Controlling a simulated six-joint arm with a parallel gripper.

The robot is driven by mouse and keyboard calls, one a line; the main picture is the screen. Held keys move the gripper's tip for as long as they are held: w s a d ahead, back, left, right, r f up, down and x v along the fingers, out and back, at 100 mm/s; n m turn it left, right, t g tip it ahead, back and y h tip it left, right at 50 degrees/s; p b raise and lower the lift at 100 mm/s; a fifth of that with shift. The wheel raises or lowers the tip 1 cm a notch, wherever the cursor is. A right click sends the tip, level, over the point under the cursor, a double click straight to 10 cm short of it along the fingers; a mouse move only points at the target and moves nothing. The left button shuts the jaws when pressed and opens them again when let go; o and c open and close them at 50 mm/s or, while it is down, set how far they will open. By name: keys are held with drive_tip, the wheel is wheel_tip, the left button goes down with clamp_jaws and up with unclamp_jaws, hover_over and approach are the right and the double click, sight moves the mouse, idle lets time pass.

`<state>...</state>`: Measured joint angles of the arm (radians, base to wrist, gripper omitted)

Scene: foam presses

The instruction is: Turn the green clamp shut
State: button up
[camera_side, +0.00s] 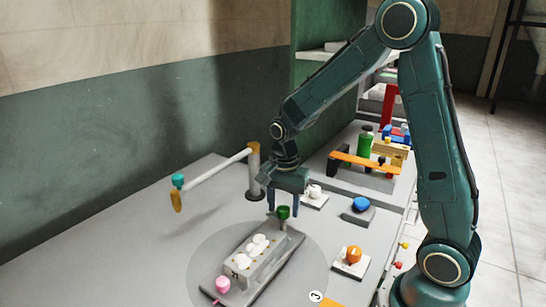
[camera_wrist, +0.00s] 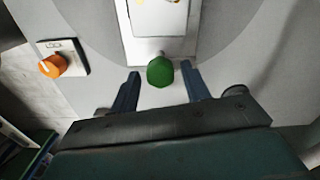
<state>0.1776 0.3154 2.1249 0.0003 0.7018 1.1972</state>
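The green clamp knob (camera_side: 283,212) stands at the far end of a long grey press. In the wrist view my gripper (camera_wrist: 160,69) is open, with a gap between each finger and the knob. The press (camera_side: 222,291) carries a pale block with several white round pieces. I cannot tell how far the clamp is turned.
A pink knob (camera_side: 222,284) is at the press's near end. An orange knob (camera_side: 354,254), a blue knob (camera_side: 361,204) and a white knob (camera_side: 315,190) sit on small bases to the right. A white bar (camera_side: 218,167) on a post stands at the back left.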

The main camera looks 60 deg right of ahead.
drive_tip(key=c, duration=0.8)
drive_tip(key=shift+o, duration=0.2)
drive_tip(key=shift+n, duration=0.4)
drive_tip(key=n, duration=0.3)
drive_tip(key=shift+n, duration=0.3)
drive_tip(key=n, duration=0.4)
drive_tip(key=shift+n, duration=0.3)
drive_tip(key=n, duration=0.9)
